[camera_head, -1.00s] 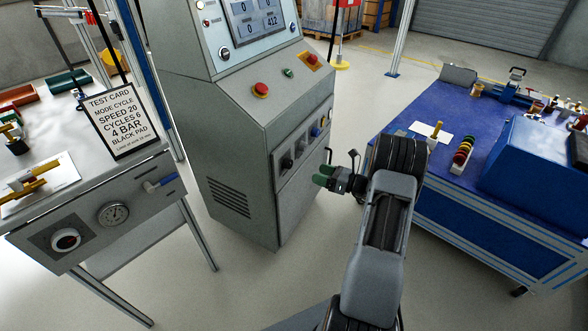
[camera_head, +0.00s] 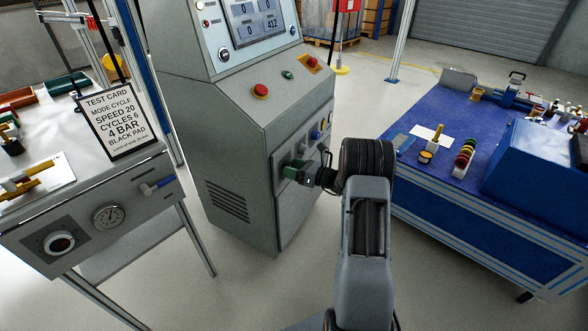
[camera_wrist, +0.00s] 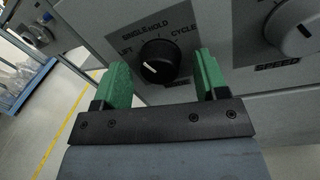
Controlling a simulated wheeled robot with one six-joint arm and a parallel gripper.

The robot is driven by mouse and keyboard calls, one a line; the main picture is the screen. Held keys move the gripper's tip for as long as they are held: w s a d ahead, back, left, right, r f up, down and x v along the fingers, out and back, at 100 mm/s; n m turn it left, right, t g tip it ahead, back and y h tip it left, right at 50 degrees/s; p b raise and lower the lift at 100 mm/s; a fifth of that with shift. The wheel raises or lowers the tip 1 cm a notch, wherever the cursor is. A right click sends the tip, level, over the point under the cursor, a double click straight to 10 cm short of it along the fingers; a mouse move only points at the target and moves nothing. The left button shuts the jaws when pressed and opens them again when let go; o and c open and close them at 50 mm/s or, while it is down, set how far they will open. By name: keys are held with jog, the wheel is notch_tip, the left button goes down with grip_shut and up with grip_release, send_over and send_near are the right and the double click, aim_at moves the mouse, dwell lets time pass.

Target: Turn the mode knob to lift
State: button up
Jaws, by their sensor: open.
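The mode knob (camera_wrist: 160,62) is a round black knob with a white pointer line, on a grey plate on the cabinet front. Labels around it in the wrist view read LIFT at left, SINGLE and HOLD above, and CYCLE at right. The pointer line's exact setting is hard to tell. My gripper (camera_wrist: 160,82) has green fingers, open, one on each side of the knob's lower part. I cannot tell whether they touch it. In the head view my gripper (camera_head: 294,171) is at the cabinet's front panel and hides the knob.
A grey speed knob (camera_wrist: 294,28) sits right of the mode knob. The cabinet (camera_head: 240,150) carries a red button (camera_head: 261,90) and a screen (camera_head: 258,22). A test card (camera_head: 112,120) stands on the left table. A blue bench (camera_head: 430,185) stands at right, with clear floor between.

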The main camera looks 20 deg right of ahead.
jog(key=c, duration=0.9)
jog(key=shift+n, duration=0.3)
jog(key=shift+n+h+b, duration=0.4)
jog(key=shift+n+b, duration=1.95)
jog(key=shift+n, duration=1.15)
